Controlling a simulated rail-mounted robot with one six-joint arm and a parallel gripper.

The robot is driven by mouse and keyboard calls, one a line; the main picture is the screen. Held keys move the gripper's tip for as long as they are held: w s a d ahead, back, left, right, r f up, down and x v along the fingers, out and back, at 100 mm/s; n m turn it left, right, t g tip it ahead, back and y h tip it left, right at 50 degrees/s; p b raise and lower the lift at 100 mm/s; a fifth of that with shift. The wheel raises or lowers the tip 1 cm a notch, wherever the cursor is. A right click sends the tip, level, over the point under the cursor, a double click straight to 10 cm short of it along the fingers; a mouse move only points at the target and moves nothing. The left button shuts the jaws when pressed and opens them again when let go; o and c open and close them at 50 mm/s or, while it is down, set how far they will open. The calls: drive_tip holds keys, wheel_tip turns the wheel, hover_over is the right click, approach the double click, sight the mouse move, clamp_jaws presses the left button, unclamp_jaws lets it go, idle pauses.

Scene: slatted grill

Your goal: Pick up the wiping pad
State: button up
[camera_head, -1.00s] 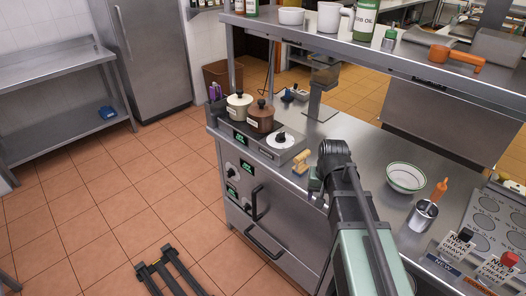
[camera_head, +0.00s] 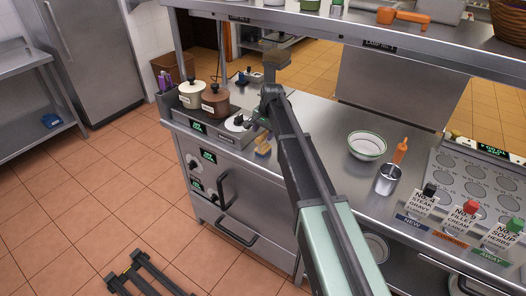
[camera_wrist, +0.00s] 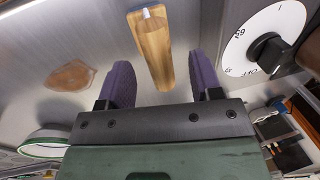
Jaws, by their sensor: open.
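A pale wooden piece, which I take to be the wiping pad (camera_head: 262,147), sits on the steel counter near its front edge. In the wrist view it shows as a long wooden block (camera_wrist: 152,45) with a small white mark at its far end. My gripper (camera_wrist: 160,60) is open, with its two purple fingers apart. The wooden piece lies in the picture between and beyond the fingers; no contact shows. In the head view my gripper (camera_head: 262,116) is over the counter behind the wooden piece, partly hidden by my arm.
A white timer dial (camera_wrist: 265,42) is close on the right in the wrist view. A cream pot (camera_head: 191,95) and a brown pot (camera_head: 215,103) stand left of my gripper. A bowl (camera_head: 367,146) and a steel cup (camera_head: 388,180) stand right. A shelf (camera_head: 345,38) runs above.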

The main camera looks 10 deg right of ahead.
drive_tip(key=f+b, duration=0.3)
drive_tip(key=w+f+b, duration=0.1)
drive_tip(key=f+b, duration=0.1)
drive_tip(key=shift+a+f, duration=0.2)
drive_tip(key=shift+s+r, duration=0.1)
drive_tip(key=shift+r, duration=0.2)
drive_tip(key=c, duration=1)
drive_tip(key=shift+c, duration=0.2)
drive_tip(key=shift+r, duration=0.1)
wheel_tip(320, 180, up, 20)
drive_tip(key=p, duration=2)
